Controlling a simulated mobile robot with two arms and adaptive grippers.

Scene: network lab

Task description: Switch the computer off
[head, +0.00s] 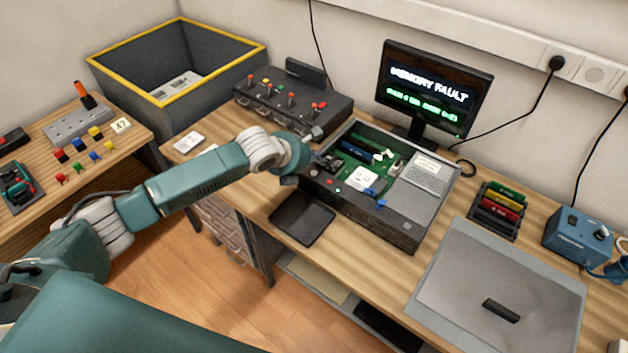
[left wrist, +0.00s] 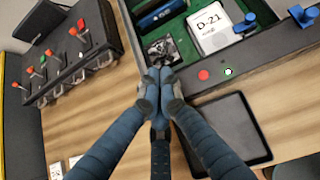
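The computer is an open dark case (head: 372,217) on the desk, with a green board, a dark blue module and a card marked D-21 (left wrist: 212,28) inside. A red button (left wrist: 203,75) and a small lit green-white dot (left wrist: 228,72) sit on its front edge; the red button also shows in the head view (head: 329,181). The monitor (head: 435,88) behind is lit and reads MEMORY FAULT. My left gripper (left wrist: 160,78) has its fingers together, with nothing visible between them, at the case's left front corner, left of the red button. My right gripper is not in view.
A black tray (head: 302,218) lies in front of the case. A dark switch box (head: 293,106) with red-tipped levers stands left of it. A rack of coloured modules (head: 497,209), a grey mat (head: 500,285) and a blue device (head: 577,235) are to the right.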

